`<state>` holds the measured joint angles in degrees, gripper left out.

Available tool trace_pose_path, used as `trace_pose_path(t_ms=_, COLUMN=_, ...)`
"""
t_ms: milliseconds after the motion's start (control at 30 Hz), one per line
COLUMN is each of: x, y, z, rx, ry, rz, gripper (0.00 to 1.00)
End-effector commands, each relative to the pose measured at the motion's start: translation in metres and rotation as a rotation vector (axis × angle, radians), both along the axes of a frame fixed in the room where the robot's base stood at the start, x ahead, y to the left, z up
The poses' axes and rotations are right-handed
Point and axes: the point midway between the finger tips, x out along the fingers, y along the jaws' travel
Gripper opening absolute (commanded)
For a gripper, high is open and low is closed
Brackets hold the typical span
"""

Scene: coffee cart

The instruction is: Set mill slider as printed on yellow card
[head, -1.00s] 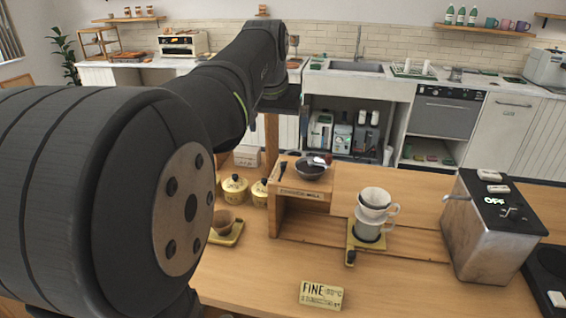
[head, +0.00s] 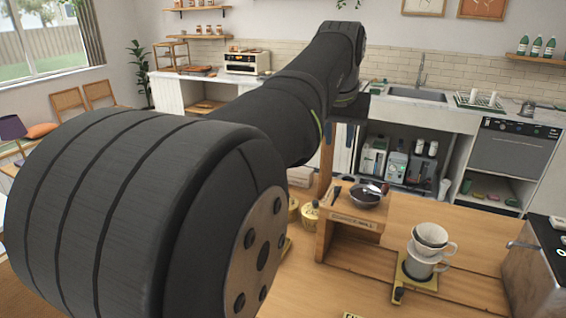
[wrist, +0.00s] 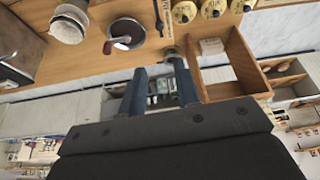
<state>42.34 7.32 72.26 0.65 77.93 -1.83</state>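The wooden coffee mill (head: 357,224) stands on the counter right of my arm in the head view, with a dark bowl and crank (head: 368,195) on top. The bowl and its red-knobbed crank also show in the wrist view (wrist: 126,33). I cannot make out the slider's setting. Only a sliver of the yellow card (head: 353,315) shows at the bottom edge of the head view; its print read FINE in the earlier frame. My gripper (wrist: 158,70) is open, its two dark blue fingers apart with nothing seen between them.
A white dripper on a cup (head: 428,250) stands on a yellow-based stand right of the mill. A metal box (head: 535,270) is at the right edge. Yellow canisters (head: 310,216) stand left of the mill. An open wooden shelf box (wrist: 222,72) shows in the wrist view.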

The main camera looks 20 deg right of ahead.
Motion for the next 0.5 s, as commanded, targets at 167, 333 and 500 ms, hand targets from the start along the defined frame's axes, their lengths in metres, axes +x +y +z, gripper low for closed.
trace_pose_path(t_ms=167, x=-0.005, y=-0.011, z=-0.008, rx=0.004, ry=0.001, rz=0.136, gripper=0.26)
trace_pose_path(t_ms=333, x=-0.003, y=-0.015, z=-0.017, rx=0.003, ry=0.0, rz=0.186, gripper=0.26)
trace_pose_path(t_ms=500, x=0.005, y=-0.019, z=-0.042, rx=0.005, ry=0.002, rz=0.185, gripper=0.26)
